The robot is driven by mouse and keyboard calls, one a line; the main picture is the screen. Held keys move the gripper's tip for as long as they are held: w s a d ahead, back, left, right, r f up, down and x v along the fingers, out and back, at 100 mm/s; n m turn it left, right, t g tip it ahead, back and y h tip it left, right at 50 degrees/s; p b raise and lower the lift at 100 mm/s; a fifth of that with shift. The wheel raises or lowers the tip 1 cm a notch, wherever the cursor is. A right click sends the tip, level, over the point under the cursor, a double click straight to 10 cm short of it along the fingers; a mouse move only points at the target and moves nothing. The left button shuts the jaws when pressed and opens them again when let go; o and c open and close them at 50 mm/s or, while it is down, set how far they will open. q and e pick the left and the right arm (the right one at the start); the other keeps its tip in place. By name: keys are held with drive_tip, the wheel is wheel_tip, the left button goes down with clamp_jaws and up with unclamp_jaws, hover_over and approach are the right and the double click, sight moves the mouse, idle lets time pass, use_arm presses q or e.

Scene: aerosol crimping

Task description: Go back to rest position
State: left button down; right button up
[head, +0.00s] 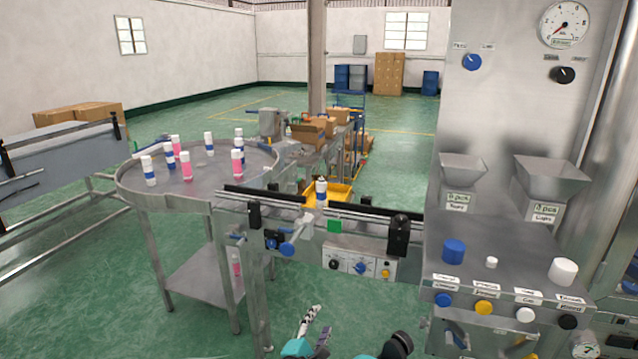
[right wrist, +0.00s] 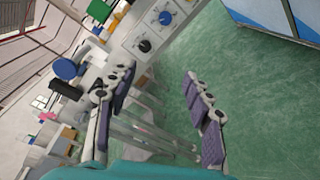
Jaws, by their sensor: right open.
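My right gripper (head: 316,326) shows low at the bottom edge of the head view, over the green floor and in front of the conveyor. In the right wrist view its two fingers (right wrist: 160,78) are spread apart with nothing between them. One white and blue can (head: 321,192) stands upright on the conveyor (head: 372,220), well away from the gripper. My left gripper is not in view.
A round steel table (head: 210,180) at the left holds several pink or blue cans. The machine panel (head: 480,258) on the right has a blue cap (head: 454,251) and white caps on top. A control box (head: 358,264) hangs under the conveyor. Open floor lies below.

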drive_tip(key=s+d+r+m+g+y, duration=0.1)
drive_tip(key=s+d+r+m+g, duration=0.25)
drive_tip(key=d, duration=0.35)
drive_tip(key=s+d+r+m+g, duration=0.2)
drive_tip(key=s+d+m, duration=0.25)
drive_tip(key=d, duration=0.35)
drive_tip(key=s+d+m+g+y, duration=0.1)
drive_tip(key=s+m+y, duration=0.1)
drive_tip(key=s+m, duration=0.4)
drive_tip(key=s+d+m+g+y, duration=0.1)
drive_tip(key=s+m, duration=0.4)
drive_tip(key=s, duration=0.9)
drive_tip(key=shift+d+m+g+y, duration=0.35)
drive_tip(key=shift+d+m+y, duration=0.1)
drive_tip(key=shift+y, duration=0.55)
